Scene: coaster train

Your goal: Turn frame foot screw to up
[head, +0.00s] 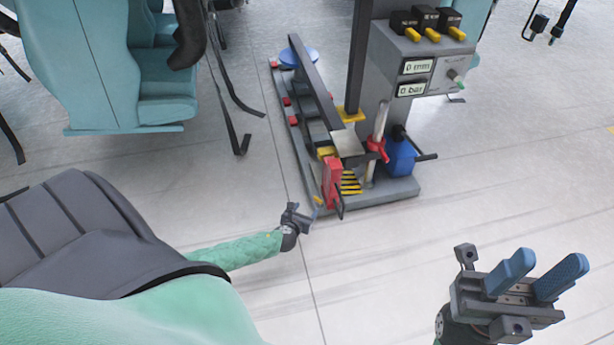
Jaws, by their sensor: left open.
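A grey machine frame (398,190) stands on the floor at upper middle. I cannot tell for sure which part is its foot screw. A red part (332,180) with a black lever (340,203) stands at its near end, beside a yellow and black striped patch (351,184). My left gripper (316,206) is open at the near left corner of the frame, close to the red part; whether it touches is unclear, and its fingers are mostly hidden. My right gripper (541,277) is open and empty at lower right, its blue fingers apart, away from the frame.
A grey box with displays (416,68) and yellow-tipped black switches (434,30) rises on the frame. A blue jack-like part (400,157) and red clamp (377,149) stand near it. Teal seats (88,70) are at upper left. Floor right of the frame is clear.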

